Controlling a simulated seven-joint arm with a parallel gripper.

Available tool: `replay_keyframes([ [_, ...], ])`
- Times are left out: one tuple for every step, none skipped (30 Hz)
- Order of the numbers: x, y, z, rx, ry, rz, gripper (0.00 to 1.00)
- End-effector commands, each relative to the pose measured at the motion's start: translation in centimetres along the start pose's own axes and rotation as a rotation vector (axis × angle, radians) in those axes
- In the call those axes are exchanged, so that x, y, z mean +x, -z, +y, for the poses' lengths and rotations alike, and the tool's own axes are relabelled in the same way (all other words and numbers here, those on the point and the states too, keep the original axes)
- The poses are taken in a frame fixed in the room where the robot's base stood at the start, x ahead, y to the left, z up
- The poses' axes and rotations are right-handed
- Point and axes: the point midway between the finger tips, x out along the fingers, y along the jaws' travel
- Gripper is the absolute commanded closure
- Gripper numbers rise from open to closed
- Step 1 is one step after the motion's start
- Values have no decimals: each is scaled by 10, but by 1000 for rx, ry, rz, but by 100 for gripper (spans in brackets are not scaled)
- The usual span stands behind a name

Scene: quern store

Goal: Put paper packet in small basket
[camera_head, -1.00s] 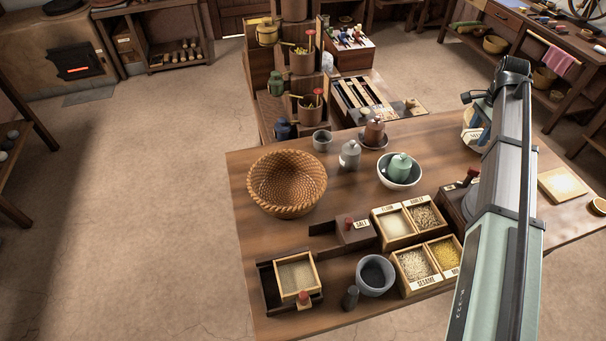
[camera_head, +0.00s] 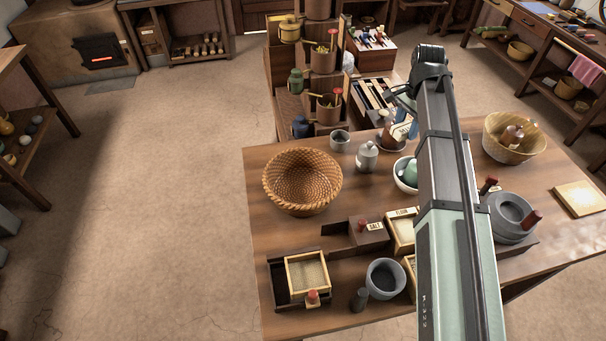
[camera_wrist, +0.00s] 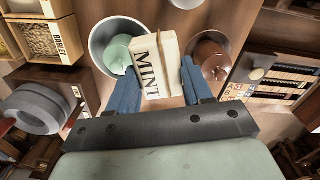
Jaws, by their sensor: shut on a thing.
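The paper packet, a cream block lettered MINT (camera_wrist: 152,66), is between the blue fingers of my gripper (camera_wrist: 160,80) in the wrist view. My gripper is shut on it. In the head view the packet (camera_head: 402,131) shows partly beside my arm, over the back of the table. A brown woven basket (camera_head: 303,181) stands empty at the table's left. A paler basket (camera_head: 514,138) holding a brown stoppered bottle stands at the right back. I cannot tell for certain which one is the small basket.
Below the packet are a white bowl with a green jar (camera_wrist: 118,52) and a brown jar (camera_wrist: 212,58). A grey jar (camera_head: 367,156) and a grey cup (camera_head: 340,140) stand between the packet and the brown basket. A stone quern (camera_head: 511,214) is at the right.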

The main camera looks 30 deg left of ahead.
Motion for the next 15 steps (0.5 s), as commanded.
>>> replay_keyframes([
  [0,-20,-7,-32,0,0,79],
  [0,-30,-11,-49,0,0,79],
  [0,-42,-16,-71,0,0,79],
  [0,-52,-20,-88,0,0,79],
  [0,-62,-23,-105,0,0,79],
  [0,-75,-27,-128,0,0,79],
  [0,-85,-30,-144,0,0,79],
  [0,-95,-33,-161,0,0,79],
  [0,-108,-37,-182,0,0,79],
  [0,-118,-40,-199,0,0,79],
  [0,-127,-42,-215,0,0,79],
  [1,-141,-45,-238,0,0,79],
  [1,-150,-47,-254,0,0,79],
  [1,-161,-49,-271,0,0,79],
  [1,-174,-51,-293,0,0,79],
])
